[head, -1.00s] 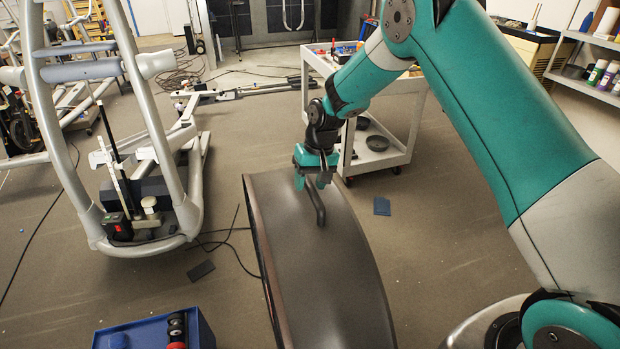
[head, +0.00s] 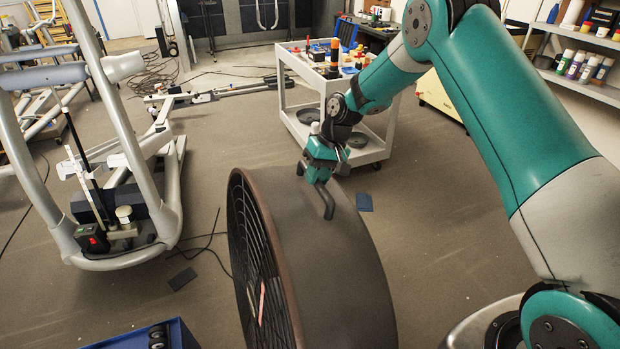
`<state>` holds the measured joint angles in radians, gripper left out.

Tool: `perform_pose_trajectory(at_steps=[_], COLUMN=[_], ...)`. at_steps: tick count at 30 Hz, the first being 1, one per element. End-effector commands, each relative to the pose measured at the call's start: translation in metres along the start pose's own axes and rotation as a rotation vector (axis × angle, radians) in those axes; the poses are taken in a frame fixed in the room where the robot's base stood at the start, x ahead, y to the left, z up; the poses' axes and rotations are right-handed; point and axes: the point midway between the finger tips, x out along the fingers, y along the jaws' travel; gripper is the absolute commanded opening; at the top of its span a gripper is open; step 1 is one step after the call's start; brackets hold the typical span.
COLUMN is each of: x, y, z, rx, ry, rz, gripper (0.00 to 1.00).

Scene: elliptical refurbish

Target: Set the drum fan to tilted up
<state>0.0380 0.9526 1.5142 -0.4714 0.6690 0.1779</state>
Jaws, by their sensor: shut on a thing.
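The drum fan (head: 318,262) is a large dark grey drum in the lower middle of the head view. Its black front grille (head: 252,268) faces left, with a brownish rim around it. A dark bar handle (head: 327,201) sits on top of the drum. My teal gripper (head: 311,178) is at the far end of this handle and is shut on it. The fingertips are small and partly hide the handle's end. The fan's base is out of view.
A white cart (head: 290,113) with tools on top stands behind my gripper. An elliptical trainer frame (head: 128,150) fills the left. A blue bin (head: 150,338) is at the bottom left.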

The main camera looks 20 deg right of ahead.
Motion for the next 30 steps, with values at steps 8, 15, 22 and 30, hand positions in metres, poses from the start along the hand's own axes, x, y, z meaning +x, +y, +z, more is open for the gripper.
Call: perform_pose_trajectory(at_steps=[8, 15, 22, 30], x=[-0.006, -0.006, -0.009, -0.009], y=[0.082, 0.132, 0.145, 0.147], z=[-0.002, 0.000, 0.002, 0.003], rx=[0.011, 0.002, 0.006, 0.008], ry=[0.010, 0.011, 0.011, 0.011], rz=[-0.144, -0.169, -0.165, -0.166], gripper=[0.00, 0.00, 0.00, 0.42])
